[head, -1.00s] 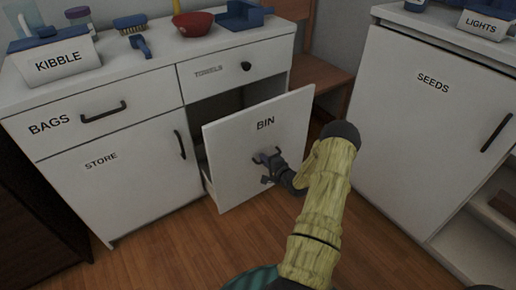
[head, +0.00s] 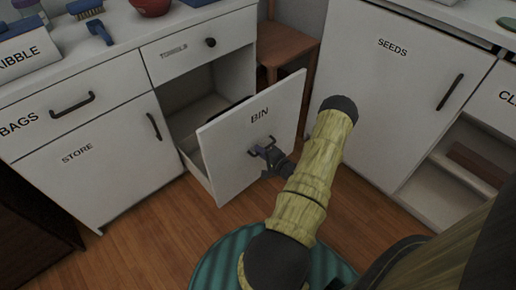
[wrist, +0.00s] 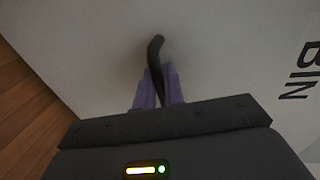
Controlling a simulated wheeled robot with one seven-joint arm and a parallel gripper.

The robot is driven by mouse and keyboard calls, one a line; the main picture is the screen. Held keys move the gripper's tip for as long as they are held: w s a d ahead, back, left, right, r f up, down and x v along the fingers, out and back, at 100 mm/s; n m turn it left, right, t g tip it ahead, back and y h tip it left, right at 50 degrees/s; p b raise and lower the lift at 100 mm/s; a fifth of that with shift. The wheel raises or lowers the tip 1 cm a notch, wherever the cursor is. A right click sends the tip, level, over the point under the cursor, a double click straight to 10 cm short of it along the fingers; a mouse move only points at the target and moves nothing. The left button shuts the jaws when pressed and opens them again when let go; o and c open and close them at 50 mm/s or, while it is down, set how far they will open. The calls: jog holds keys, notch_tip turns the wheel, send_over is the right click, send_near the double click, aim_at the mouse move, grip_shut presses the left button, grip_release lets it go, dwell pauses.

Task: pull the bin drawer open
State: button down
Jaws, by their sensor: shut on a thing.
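The bin drawer (head: 228,160) has a white front marked BIN and stands pulled out from the cabinet, with its open inside showing behind the front. Its dark handle (head: 262,143) is on the front. My gripper (head: 268,154) is at this handle. In the wrist view the drawer front (wrist: 225,45) fills most of the picture, and the purple fingers of my gripper (wrist: 159,85) are closed on the dark handle (wrist: 155,50) from both sides. Part of the handle is hidden between the fingers.
The STORE door (head: 90,160), BAGS drawer (head: 70,105) and TOWELS drawer (head: 195,45) are shut. A wooden stool or shelf (head: 285,45) stands behind the drawer. The SEEDS cabinet (head: 390,90) is close on the right. Wooden floor (head: 160,235) is clear in front.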

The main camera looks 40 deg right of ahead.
jog(key=c, duration=1.9)
grip_release()
jog(key=shift+s, duration=0.1)
jog(key=p+v, duration=0.5)
jog(key=v, duration=1.2)
jog(key=shift+s, duration=0.15)
